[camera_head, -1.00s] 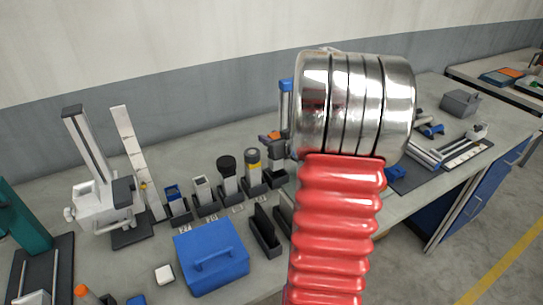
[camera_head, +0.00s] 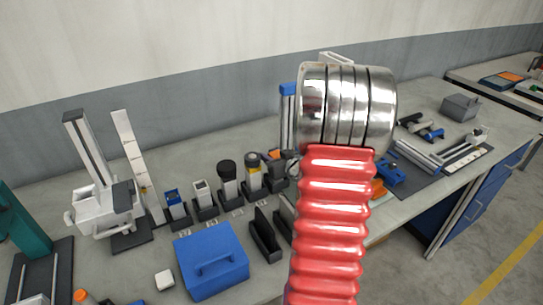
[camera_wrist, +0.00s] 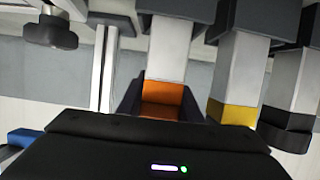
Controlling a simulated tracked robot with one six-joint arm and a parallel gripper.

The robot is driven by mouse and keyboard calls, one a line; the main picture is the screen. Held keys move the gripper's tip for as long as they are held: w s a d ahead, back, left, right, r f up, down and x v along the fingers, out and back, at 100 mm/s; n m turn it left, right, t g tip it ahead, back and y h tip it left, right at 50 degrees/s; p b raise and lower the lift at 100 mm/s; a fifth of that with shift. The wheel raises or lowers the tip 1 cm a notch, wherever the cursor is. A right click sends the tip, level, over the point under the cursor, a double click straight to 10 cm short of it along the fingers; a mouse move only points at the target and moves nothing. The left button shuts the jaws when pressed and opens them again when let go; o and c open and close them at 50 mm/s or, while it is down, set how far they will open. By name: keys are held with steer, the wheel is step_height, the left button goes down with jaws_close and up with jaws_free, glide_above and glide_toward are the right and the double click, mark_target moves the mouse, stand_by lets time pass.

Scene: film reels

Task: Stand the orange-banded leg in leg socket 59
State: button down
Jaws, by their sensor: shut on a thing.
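The orange-banded leg (camera_wrist: 168,50) is a pale square post with an orange end, at the middle of the upside-down wrist view. My gripper (camera_wrist: 165,104) is shut on its orange end, with a dark finger on each side. At the top of that view, the leg's foot meets a dark socket block (camera_wrist: 182,9); I cannot tell how deep it sits. In the head view the orange end (camera_head: 274,155) shows just left of my red arm, which hides much of the gripper. I cannot read a 59 on any socket.
The yellow-banded leg (camera_head: 253,168) and black-topped leg (camera_head: 228,178) stand close beside it, with other legs further left. A blue box (camera_head: 211,262) and a black open holder (camera_head: 265,236) lie in front. A dark mat with tools (camera_head: 440,165) lies to the right.

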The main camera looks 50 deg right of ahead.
steer(key=c, duration=1.3)
jaws_free()
steer(key=shift+o, duration=0.2)
steer(key=shift+s, duration=0.1)
steer(key=v, duration=1.2)
steer(key=shift+r, duration=0.1)
